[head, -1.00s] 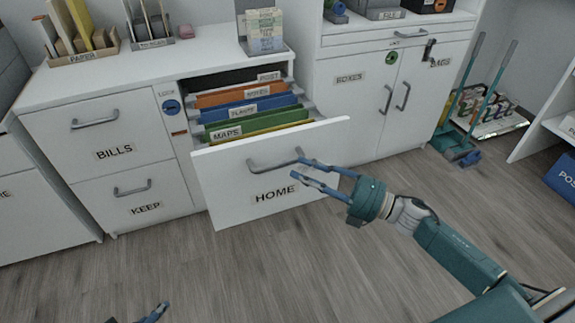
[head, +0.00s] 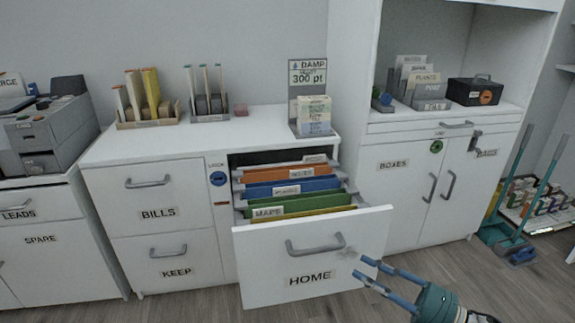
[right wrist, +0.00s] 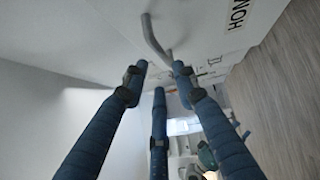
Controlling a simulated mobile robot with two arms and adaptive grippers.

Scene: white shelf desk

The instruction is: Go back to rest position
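My right gripper (head: 361,267) is at the lower right of the head view, just right of the open HOME drawer's handle (head: 316,244) and apart from it. Its blue fingers are spread with nothing between them; they also show in the right wrist view (right wrist: 160,76), with the grey handle (right wrist: 154,42) beyond their tips. The HOME drawer (head: 262,270) is pulled out and holds coloured hanging folders: orange, blue and green (head: 325,203). My left gripper is not in view.
Left of the drawer are the shut BILLS (head: 115,195) and KEEP (head: 200,272) drawers. A sign stand (head: 293,108) and wooden file holders (head: 150,122) are on the top. The BOXES cupboard (head: 390,210) stands right, shut. Brooms (head: 520,195) lean at far right. Some floor is clear.

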